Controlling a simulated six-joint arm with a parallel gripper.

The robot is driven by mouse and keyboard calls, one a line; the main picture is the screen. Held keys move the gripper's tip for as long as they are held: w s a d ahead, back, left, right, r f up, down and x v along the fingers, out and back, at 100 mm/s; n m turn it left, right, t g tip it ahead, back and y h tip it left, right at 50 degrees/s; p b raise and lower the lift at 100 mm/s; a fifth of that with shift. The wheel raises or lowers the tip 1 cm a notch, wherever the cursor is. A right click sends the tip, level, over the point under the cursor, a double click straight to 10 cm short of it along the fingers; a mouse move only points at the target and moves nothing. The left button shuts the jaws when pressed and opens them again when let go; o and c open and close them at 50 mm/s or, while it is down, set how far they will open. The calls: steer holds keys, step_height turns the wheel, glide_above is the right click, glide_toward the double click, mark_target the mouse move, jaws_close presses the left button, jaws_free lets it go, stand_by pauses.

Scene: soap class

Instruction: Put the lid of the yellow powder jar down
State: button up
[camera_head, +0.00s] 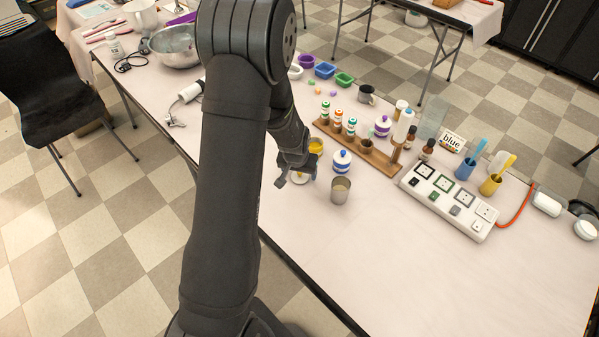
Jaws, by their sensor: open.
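The yellow powder jar (316,147) stands without its lid, and yellow shows at its top. It is just behind and right of my gripper (297,178), partly hidden by it. A small white lid (299,180) with a bit of yellow lies low between my fingertips, near the table's front edge. It appears to rest on the table. My gripper points down over the lid with its fingers apart, one on each side. Whether a finger touches the lid is too small to tell.
A blue-striped jar (341,162) and a metal cup (340,190) stand close right of my gripper. A wooden rack (370,154) with small bottles is behind them. A white socket board (447,200) lies farther right. The table's front right is clear.

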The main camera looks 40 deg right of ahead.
steer(key=v, duration=1.1)
steer(key=shift+r, duration=0.4)
steer(key=x, duration=1.2)
steer(key=shift+f, duration=0.1)
steer(key=shift+r, duration=0.85)
steer(key=shift+a, duration=0.1)
steer(key=shift+f, duration=0.1)
